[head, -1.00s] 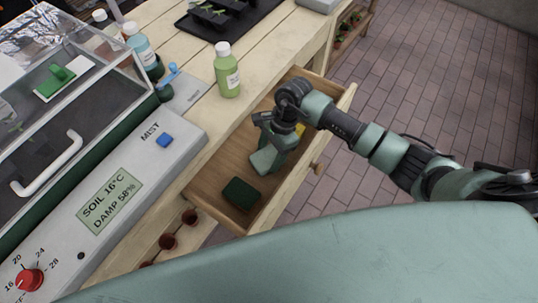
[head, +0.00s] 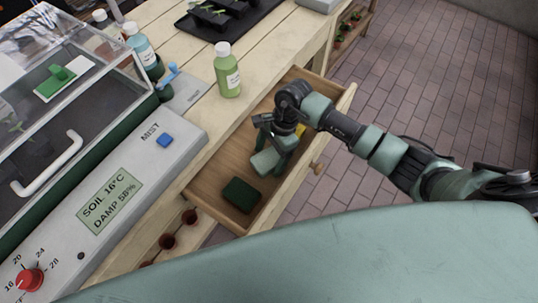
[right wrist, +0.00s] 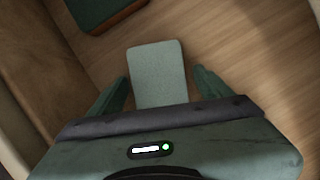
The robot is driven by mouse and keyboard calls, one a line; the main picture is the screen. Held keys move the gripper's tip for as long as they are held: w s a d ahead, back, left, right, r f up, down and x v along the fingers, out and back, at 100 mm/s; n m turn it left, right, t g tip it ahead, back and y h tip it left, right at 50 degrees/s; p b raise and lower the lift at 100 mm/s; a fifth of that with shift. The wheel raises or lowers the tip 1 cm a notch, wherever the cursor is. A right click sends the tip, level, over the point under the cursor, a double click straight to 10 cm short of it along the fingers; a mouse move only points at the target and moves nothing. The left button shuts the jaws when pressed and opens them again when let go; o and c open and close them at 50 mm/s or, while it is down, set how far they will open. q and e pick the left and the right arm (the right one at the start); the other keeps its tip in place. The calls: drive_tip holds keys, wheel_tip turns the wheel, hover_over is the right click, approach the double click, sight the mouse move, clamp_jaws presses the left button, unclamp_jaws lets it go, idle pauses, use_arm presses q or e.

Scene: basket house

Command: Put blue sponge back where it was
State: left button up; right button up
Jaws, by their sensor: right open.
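A pale blue-green sponge (head: 264,162), the bluest one in view, lies in the open wooden drawer (head: 212,165). It also shows in the right wrist view (right wrist: 157,70) as a rounded block on the drawer floor. My right gripper (head: 276,152) is down in the drawer at this sponge. In the right wrist view its open fingers (right wrist: 161,88) stand on either side of the sponge's near end, with gaps visible. The near end is hidden by the gripper body. My left gripper is not in view.
A dark green sponge (head: 241,194) lies nearer the drawer's front left end. A yellow item (head: 301,130) is partly hidden behind my gripper. The drawer walls are close around. A green bottle (head: 227,70) stands on the tabletop beside the drawer.

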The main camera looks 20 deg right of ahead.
drive_tip(key=v, duration=1.2)
drive_tip(key=shift+b, duration=0.3)
